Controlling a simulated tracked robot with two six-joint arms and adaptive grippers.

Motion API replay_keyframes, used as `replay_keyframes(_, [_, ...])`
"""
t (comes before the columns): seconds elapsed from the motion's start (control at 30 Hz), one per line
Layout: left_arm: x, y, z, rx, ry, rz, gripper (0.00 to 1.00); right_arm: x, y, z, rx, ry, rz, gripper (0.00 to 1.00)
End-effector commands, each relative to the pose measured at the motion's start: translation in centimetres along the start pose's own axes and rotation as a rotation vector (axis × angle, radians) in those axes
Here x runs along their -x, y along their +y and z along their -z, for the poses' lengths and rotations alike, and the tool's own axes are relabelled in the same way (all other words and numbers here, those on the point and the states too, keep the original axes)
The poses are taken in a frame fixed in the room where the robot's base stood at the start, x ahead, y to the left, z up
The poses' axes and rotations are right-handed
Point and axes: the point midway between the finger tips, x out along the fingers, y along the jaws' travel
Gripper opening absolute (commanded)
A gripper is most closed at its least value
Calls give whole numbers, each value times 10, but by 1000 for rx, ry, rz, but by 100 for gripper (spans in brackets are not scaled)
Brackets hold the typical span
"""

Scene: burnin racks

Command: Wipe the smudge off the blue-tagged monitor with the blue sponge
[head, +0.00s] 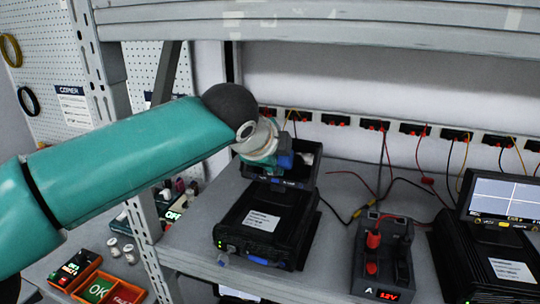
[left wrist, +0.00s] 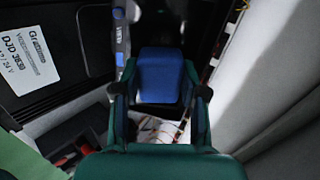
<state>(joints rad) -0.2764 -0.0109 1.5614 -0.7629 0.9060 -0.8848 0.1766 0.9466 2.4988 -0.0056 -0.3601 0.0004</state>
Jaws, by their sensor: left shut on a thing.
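My left gripper (head: 268,150) is in front of the small monitor (head: 300,172) that stands on a black unit on the shelf. It is shut on the blue sponge (head: 286,160), which also shows between the fingers in the left wrist view (left wrist: 158,78). The sponge is at or very close to the monitor's screen; I cannot tell whether it touches. A blue tag (left wrist: 120,35) shows on the monitor's edge in the left wrist view. The gripper and sponge hide much of the screen. I cannot make out the smudge for certain. My right gripper is not in view.
The black unit (head: 262,222) sits below the monitor. A power supply (head: 383,260) and a second monitor (head: 502,200) stand to the right, with loose cables (head: 358,212) between. A rack post (head: 150,235) and an upper shelf beam (head: 330,25) are close to my left arm.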

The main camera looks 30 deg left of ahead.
Motion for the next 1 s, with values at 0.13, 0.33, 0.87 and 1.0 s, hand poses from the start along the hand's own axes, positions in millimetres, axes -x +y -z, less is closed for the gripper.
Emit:
replay_keyframes(0.13, [-1, 2, 13, -4, 2, -1, 15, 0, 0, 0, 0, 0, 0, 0])
replay_keyframes(0.33, [-1, 3, 29, -2, 1, 0, 15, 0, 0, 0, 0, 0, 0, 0])
replay_keyframes(0.87, [-3, 2, 15, 2, -2, 0, 15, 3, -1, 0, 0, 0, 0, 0])
replay_keyframes(1.0, [-4, 0, 3, 1, -4, -1, 15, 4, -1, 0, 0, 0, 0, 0])
